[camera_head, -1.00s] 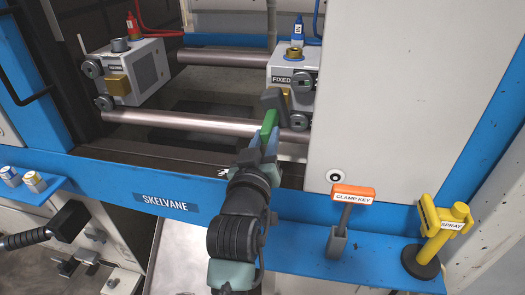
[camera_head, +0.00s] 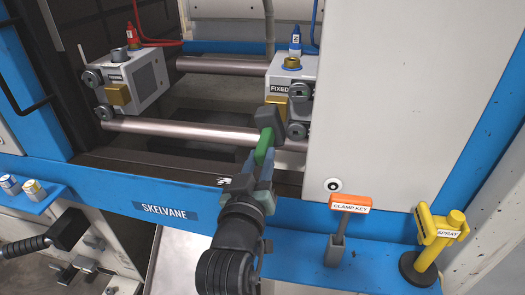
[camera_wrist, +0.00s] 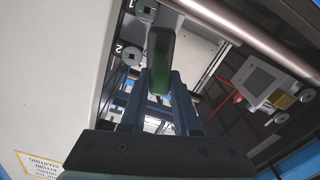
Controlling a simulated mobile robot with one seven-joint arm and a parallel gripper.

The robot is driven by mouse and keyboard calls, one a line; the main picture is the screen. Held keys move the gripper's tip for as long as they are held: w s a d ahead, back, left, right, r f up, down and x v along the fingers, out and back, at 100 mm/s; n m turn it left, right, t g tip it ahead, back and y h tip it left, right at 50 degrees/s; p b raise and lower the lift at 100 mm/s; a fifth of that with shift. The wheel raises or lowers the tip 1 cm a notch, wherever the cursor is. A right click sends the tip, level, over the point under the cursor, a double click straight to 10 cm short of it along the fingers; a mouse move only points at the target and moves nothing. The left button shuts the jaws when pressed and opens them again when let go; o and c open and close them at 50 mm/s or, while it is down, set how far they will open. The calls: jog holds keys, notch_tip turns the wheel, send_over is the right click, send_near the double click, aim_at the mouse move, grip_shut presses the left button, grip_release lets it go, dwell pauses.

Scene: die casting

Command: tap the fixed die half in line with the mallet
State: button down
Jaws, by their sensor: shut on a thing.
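The fixed die half (camera_head: 284,70), a grey block labelled FIXED with a brass-coloured insert, stands at the right inside the machine opening, partly behind the white door. My gripper (camera_head: 259,168) is shut on the green handle of the mallet (camera_head: 270,122). The mallet's dark grey head is up in front of the fixed die half's lower front and hides part of it. I cannot tell whether the head touches it. In the wrist view the mallet (camera_wrist: 160,55) rises from between the fingers, its green part blurred and dark.
The other die half (camera_head: 135,75) sits at the left, also seen in the wrist view (camera_wrist: 262,80). A tie bar (camera_head: 190,132) crosses the opening. The white door (camera_head: 400,90) closes off the right.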

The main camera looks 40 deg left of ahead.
aim_at(265, 145)
jog(key=shift+r, duration=0.1)
jog(key=b+x, duration=0.1)
jog(key=x, duration=0.3)
jog(key=shift+w+a, duration=0.2)
jog(key=shift+w, duration=0.15)
jog(key=shift+p+v, duration=0.7)
jog(key=shift+v, duration=1.75)
jog(key=b+x, duration=0.1)
jog(key=x, duration=0.4)
jog(key=shift+p+v, duration=0.65)
jog(key=shift+v, duration=1.8)
